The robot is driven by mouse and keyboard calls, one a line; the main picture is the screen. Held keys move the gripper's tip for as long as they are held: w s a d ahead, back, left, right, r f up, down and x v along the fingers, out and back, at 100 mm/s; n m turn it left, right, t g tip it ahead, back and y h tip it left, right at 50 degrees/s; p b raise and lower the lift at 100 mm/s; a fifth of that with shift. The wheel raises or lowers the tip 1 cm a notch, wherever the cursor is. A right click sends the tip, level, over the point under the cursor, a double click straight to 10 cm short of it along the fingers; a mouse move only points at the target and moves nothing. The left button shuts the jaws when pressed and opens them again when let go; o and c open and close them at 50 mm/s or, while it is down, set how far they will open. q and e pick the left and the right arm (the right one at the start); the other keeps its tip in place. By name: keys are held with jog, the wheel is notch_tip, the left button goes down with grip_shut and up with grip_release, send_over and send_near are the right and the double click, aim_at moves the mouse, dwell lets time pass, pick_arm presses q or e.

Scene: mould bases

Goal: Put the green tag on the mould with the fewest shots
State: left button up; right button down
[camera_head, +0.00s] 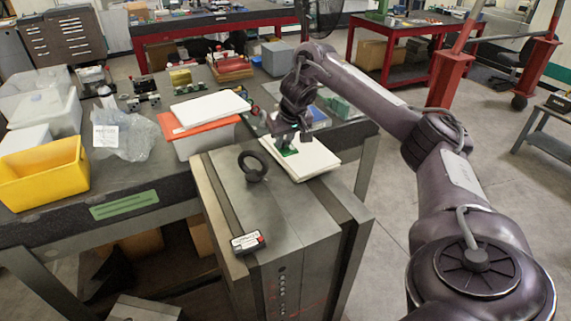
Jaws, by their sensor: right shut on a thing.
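My right gripper (286,143) reaches in from the right and is shut on the green tag (289,152), just above or touching a white pad; I cannot tell which. The pad (312,165) lies at the back of a large grey steel mould (285,225). The mould has a dark lifting ring (253,168) on top and a small counter (247,242) with a red end near its front edge. The counter's digits are too small to read. I cannot make out another mould with a counter for certain. My left gripper is not in view.
A dark workbench (140,190) behind and left holds a yellow bin (45,175), clear plastic boxes, a plastic bag (130,135) and an orange-topped box (205,130). Red benches (215,22) stand farther back. Open floor (400,240) lies right of the mould.

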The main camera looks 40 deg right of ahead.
notch_tip(320, 180, down, 12)
jog(key=b, duration=0.6)
jog(key=shift+f, duration=0.1)
jog(key=shift+f+b, duration=0.4)
jog(key=shift+f, duration=2)
jog(key=c, duration=1.3)
grip_release()
jog(key=shift+f, duration=0.15)
